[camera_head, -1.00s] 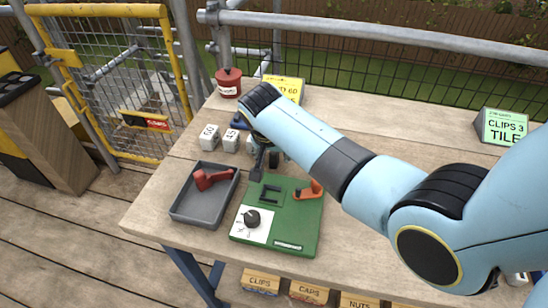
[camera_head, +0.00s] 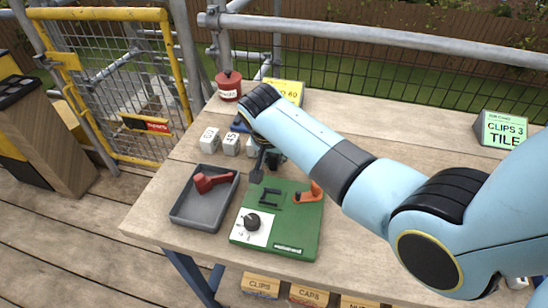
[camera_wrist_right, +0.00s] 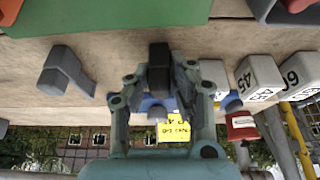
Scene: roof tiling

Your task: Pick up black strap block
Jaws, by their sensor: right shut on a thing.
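The black strap block (camera_wrist_right: 159,58) is between the two fingers of my right gripper (camera_wrist_right: 157,88) in the right wrist view. The fingers are shut on it, and it sticks out past their tips toward the green board. In the head view the right gripper (camera_head: 271,158) is at the back edge of the green board, partly hidden by my own arm. The dark block (camera_head: 257,174) shows just in front of it. I cannot tell whether the block touches the table. My left gripper is not in view.
The green board (camera_head: 276,247) carries a black knob and an orange lever. Left of it is a grey tray (camera_head: 190,213) with a red part (camera_head: 212,181). White number blocks (camera_head: 231,144) stand behind. A grey angled piece (camera_wrist_right: 67,72) lies beside the gripper. The table's right side is largely clear.

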